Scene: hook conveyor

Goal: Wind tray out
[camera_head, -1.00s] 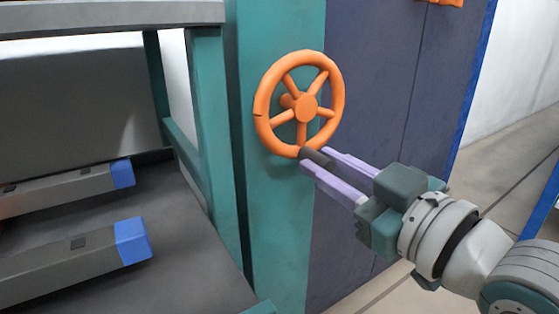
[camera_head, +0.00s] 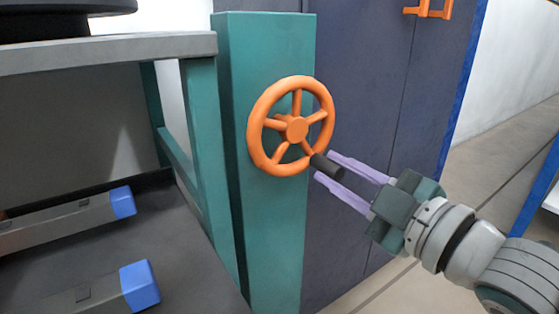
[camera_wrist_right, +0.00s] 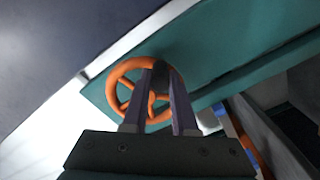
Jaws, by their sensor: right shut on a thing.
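The orange spoked handwheel (camera_head: 295,128) is on the front of a teal post (camera_head: 262,50). Its dark handle (camera_head: 328,166) sticks out at the wheel's lower right. My right gripper (camera_head: 325,167) is shut on that handle, one lilac finger on each side. The wrist view shows the wheel (camera_wrist_right: 114,82) behind the fingers and the dark handle (camera_wrist_right: 161,73) between their tips. A dark flat surface (camera_head: 185,255) lies left of the post; I cannot tell whether it is the tray. My left gripper is not in view.
Two grey bars with blue ends (camera_head: 122,202) (camera_head: 140,285) lie on the dark surface. A grey shelf edge (camera_head: 110,55) runs above it. A dark blue cabinet (camera_head: 370,90) with an orange handle (camera_head: 428,10) stands behind. Bare floor (camera_head: 480,180) shows at the right.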

